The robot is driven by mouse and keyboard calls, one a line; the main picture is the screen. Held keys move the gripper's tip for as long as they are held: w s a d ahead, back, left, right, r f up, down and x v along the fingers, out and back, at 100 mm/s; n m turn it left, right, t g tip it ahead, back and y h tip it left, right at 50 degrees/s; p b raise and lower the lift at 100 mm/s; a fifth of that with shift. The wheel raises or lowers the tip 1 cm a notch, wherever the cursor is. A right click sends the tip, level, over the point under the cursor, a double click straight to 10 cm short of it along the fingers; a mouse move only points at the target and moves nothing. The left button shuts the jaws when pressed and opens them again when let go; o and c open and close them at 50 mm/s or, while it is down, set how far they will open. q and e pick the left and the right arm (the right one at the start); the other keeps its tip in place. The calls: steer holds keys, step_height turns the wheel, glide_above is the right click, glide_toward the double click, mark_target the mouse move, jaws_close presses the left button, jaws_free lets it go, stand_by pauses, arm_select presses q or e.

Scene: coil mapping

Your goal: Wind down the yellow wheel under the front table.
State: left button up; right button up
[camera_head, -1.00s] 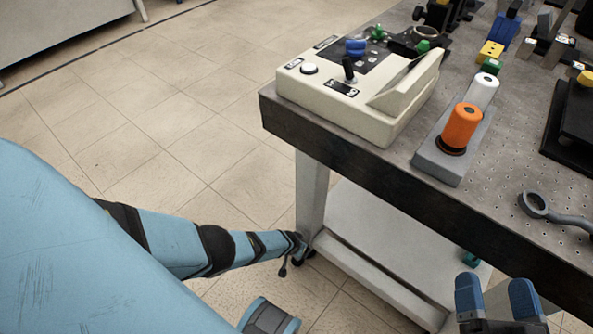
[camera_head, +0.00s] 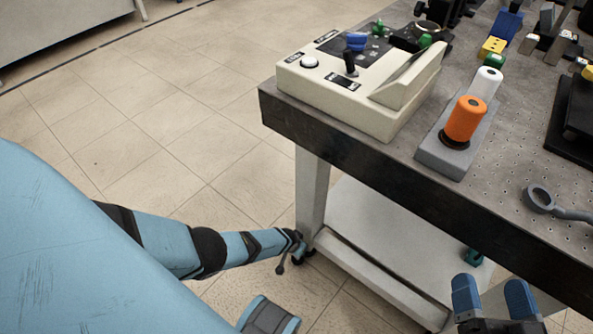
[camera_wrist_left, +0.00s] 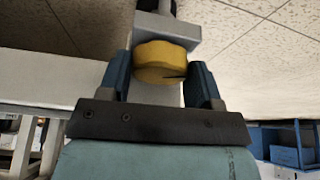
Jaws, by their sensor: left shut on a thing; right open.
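The yellow wheel (camera_wrist_left: 163,62) shows in the left wrist view, between the two blue fingers of my left gripper (camera_wrist_left: 162,80). The gripper is shut on it. A grey table leg part (camera_wrist_left: 165,30) adjoins the wheel. In the head view my left arm reaches down to the foot of the front table's (camera_head: 350,146) near-left leg (camera_head: 311,192); the wheel and left fingertips are not clear there. My right gripper (camera_head: 493,295) is open and empty at the bottom right, in front of the table's edge.
On the table top stand a cream control box (camera_head: 345,105), an orange spool (camera_head: 465,120) and a white spool (camera_head: 486,84) on a grey base, and a grey ring tool (camera_head: 545,200). A lower shelf (camera_head: 380,235) spans under the table. The tiled floor (camera_head: 150,110) at left is clear.

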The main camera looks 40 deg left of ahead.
arm_select(q)
steer(key=m, duration=0.1)
steer(key=b, duration=0.1)
steer(key=m+h+b, duration=0.1)
steer(key=shift+a+f+m, duration=0.25)
steer(key=shift+m, duration=0.05)
steer(key=shift+r+m+b, duration=0.25)
steer(key=shift+m+b, duration=0.25)
steer(key=shift+b, duration=0.1)
steer(key=shift+d, duration=0.1)
arm_select(e)
step_height(320, 180, down, 4)
steer(key=shift+w+f+n+g, duration=0.2)
steer(key=shift+n+g, duration=0.3)
steer(key=shift+g, duration=0.5)
arm_select(q)
steer(key=o, duration=0.9)
steer(key=shift+o, duration=0.2)
